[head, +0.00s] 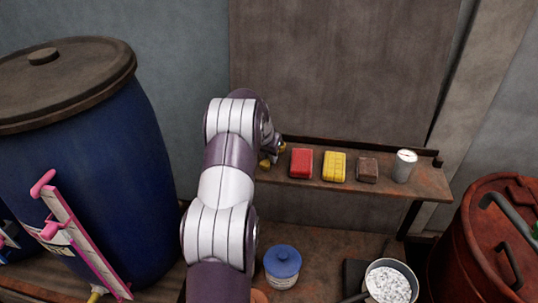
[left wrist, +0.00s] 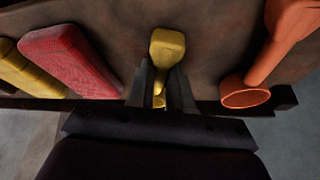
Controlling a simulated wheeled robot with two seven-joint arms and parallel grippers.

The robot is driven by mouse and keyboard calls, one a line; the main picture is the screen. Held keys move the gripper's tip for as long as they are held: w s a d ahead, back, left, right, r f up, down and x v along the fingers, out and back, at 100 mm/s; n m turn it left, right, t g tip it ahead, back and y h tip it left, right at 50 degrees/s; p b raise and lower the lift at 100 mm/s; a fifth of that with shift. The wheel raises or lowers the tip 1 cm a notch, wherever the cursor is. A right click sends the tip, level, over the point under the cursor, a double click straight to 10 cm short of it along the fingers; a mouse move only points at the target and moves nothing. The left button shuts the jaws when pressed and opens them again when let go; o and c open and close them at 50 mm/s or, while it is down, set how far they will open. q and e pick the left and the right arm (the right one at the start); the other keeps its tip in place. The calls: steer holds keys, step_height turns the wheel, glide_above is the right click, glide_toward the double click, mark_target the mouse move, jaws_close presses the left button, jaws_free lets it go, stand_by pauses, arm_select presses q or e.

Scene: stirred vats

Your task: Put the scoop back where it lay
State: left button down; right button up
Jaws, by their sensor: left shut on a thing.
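My left gripper (head: 271,150) is at the left part of the wall shelf, partly hidden by my arm in the head view. In the left wrist view its two fingers (left wrist: 160,92) are shut on a small yellow scoop-like thing (left wrist: 167,48), taken as the scoop. Its broad end points away from the fingers and its narrow part is between them. A bit of yellow also shows by the gripper in the head view (head: 265,164). It is over the shelf surface; whether it touches the shelf I cannot tell. My right gripper is not in view.
On the shelf (head: 420,187) stand a red block (head: 301,163), yellow block (head: 334,166), brown block (head: 367,170) and pale can (head: 404,166). An orange tool (left wrist: 275,50) lies beside the gripper. Below are a blue-lidded jar (head: 282,263) and a pan of white grains (head: 388,284).

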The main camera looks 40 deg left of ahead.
arm_select(q)
steer(key=c, duration=1)
jaws_free()
steer(key=shift+f, duration=0.1)
steer(key=shift+o, duration=0.2)
steer(key=b+v, duration=0.2)
steer(key=v, duration=0.3)
steer(key=shift+a+b, duration=0.1)
steer(key=shift+b, duration=0.3)
steer(key=b+v, duration=0.1)
steer(key=v, duration=0.6)
steer(key=shift+r, duration=0.4)
steer(key=shift+f, duration=0.1)
